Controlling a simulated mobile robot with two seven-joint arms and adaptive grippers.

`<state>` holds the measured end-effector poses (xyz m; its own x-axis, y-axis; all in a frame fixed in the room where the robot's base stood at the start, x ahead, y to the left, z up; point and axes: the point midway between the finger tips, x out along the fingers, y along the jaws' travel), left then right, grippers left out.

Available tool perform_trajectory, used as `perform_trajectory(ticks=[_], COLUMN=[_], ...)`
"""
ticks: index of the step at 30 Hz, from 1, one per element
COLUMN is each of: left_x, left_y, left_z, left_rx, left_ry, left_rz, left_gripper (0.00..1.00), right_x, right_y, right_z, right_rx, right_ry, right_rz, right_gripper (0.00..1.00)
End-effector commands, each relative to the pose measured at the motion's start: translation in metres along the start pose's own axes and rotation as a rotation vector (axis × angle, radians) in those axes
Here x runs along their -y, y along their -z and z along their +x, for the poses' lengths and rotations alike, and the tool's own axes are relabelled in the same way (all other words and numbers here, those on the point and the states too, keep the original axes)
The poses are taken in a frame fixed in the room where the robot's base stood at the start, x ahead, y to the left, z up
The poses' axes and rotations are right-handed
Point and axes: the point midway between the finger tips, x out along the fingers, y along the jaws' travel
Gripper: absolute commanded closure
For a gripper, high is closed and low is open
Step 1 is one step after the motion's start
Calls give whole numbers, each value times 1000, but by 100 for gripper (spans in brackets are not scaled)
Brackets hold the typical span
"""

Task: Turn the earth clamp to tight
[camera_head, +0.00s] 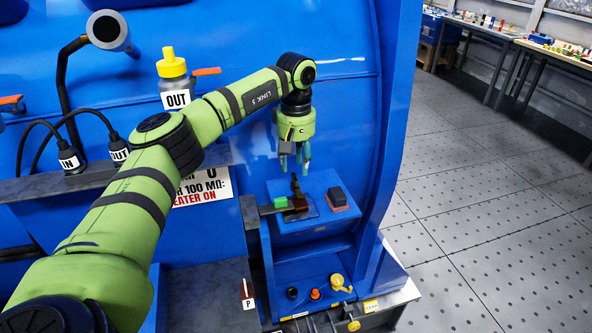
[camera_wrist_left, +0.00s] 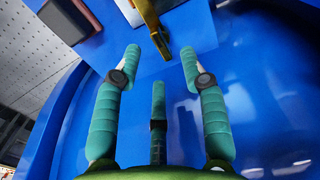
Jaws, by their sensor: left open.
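The part I take for the earth clamp is a small brown, coppery piece (camera_head: 297,204) with a short upright lever, on the blue box below my left gripper. In the left wrist view a brass-coloured lever (camera_wrist_left: 150,28) stands just beyond the fingertips, near the top edge. My left gripper (camera_head: 295,164) points down above this piece. Its three teal fingers (camera_wrist_left: 160,62) are spread, and nothing is between them. The lever looks apart from the fingers. Any tight or loose marking on the clamp is too small to read. My right gripper is out of view.
A green block (camera_head: 281,199) sits left of the clamp, and a black-and-red block (camera_head: 338,198) sits right of it. Small coloured knobs (camera_head: 315,294) are lower on the blue box (camera_head: 306,263). A curved blue wall (camera_head: 398,110) rises close on the right.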

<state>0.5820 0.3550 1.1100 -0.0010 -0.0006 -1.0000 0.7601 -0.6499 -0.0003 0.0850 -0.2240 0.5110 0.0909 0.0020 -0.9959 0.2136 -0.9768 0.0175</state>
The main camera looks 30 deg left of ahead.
Motion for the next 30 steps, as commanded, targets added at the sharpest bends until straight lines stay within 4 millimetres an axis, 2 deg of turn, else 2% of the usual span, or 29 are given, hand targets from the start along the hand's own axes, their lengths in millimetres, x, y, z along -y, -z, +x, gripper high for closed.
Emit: perform_trajectory(ticks=[1, 6, 12, 18, 30], left_x=[-2, -2, -1, 0, -1], left_y=[0, 0, -1, -1, -1], left_z=[-13, -50, -78, -87, -87], left_rx=[-3, -2, 0, 2, 2], left_ry=[-4, -3, 0, 2, 2], left_rz=[1, 1, 2, 2, 2], left_gripper=[57, 57, 57, 57, 57], right_x=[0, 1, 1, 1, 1], right_y=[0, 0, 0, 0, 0], right_z=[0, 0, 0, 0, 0], right_rx=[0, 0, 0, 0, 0], right_ry=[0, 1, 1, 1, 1], right_rz=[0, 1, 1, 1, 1], right_gripper=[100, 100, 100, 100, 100])
